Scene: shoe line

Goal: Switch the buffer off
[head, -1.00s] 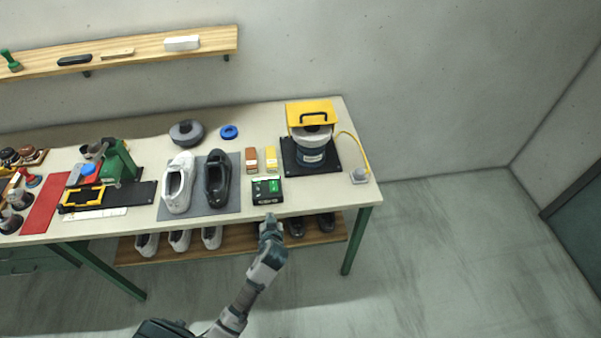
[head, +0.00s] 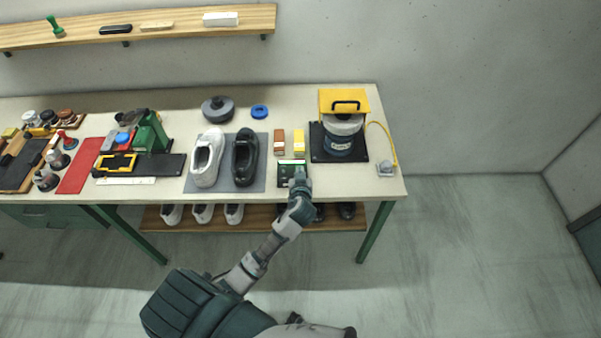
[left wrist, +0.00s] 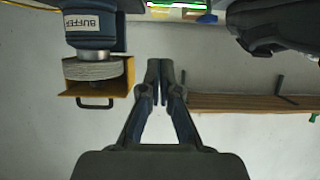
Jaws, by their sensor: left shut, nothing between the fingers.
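The buffer (head: 338,143) is a blue motor with a grey wheel and a yellow hood, on a black base at the right of the table. It shows upside down, with its BUFFER label, in the left wrist view (left wrist: 91,28). A small black control box with green on it (head: 284,166) lies at the table's front edge, left of the buffer. My left gripper (head: 299,174) is over the box's right side and hides part of it. Its fingers are shut and empty in the left wrist view (left wrist: 160,82). Contact with the box cannot be told. My right gripper is out of view.
A white shoe (head: 206,158) and a black shoe (head: 245,157) stand on a grey mat left of the box. An orange block (head: 279,142) and a yellow block (head: 299,142) stand just behind it. A yellow cable runs to a grey socket (head: 386,168) at right.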

